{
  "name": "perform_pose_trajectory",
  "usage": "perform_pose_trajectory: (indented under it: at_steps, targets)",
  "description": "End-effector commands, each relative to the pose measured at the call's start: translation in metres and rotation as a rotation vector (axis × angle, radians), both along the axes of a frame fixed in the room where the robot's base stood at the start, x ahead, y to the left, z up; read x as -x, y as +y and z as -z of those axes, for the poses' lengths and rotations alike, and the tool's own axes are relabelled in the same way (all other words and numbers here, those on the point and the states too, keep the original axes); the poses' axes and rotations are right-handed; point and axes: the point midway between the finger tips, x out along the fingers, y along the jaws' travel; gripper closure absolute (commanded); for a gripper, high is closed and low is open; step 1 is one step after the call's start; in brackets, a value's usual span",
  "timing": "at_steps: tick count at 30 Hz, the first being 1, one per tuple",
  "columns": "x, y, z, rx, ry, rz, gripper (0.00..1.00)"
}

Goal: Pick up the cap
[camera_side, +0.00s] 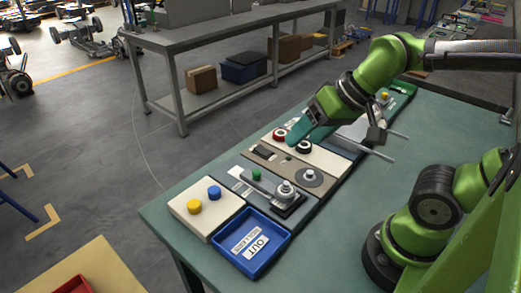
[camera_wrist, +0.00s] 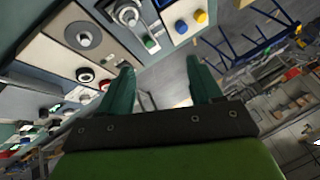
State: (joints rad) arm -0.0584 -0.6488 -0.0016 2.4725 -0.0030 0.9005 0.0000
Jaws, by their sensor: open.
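Several round cap-like pieces stand on the panels, and I cannot tell which one is the cap. A yellow one (camera_side: 194,206) and a blue one (camera_side: 214,193) sit on a white panel; both also show in the wrist view. A green one (camera_side: 257,174) sits on a grey panel. A red-rimmed piece (camera_side: 279,134) and a black-and-white one (camera_side: 304,147) sit on a pale panel. My gripper (camera_wrist: 163,80) is open, with nothing visible between its teal fingers. In the side view the fingers hang over the pale panel, near the red-rimmed and black-and-white pieces.
A blue tray (camera_side: 226,257) with labels inside stands at the front table edge. A silver lever fitting (camera_side: 287,190) and a grey dial (camera_side: 311,177) rise from neighbouring panels. The green table (camera_side: 350,225) is bare to the right of the panel row.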

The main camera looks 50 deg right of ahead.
Motion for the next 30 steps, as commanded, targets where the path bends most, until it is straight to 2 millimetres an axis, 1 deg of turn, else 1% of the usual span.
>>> perform_pose_trajectory:
  at_steps: [5,10,15,18,21,23,25,27,30]
  targets:
    - [-0.045,0.031,0.0,0.034,0.132,-0.105,0.36]
    - [-0.093,0.07,0.004,0.079,0.267,-0.168,0.36]
    - [-0.139,0.115,0.021,0.146,0.396,-0.191,0.36]
    - [-0.161,0.141,0.032,0.185,0.459,-0.178,0.36]
    - [-0.177,0.159,0.038,0.217,0.501,-0.145,0.36]
    - [-0.184,0.165,0.037,0.224,0.514,-0.117,0.36]
    - [-0.19,0.166,0.028,0.222,0.517,-0.081,0.36]
    - [-0.191,0.165,0.018,0.216,0.519,-0.05,0.36]
    - [-0.186,0.163,0.026,0.216,0.543,-0.029,0.36]
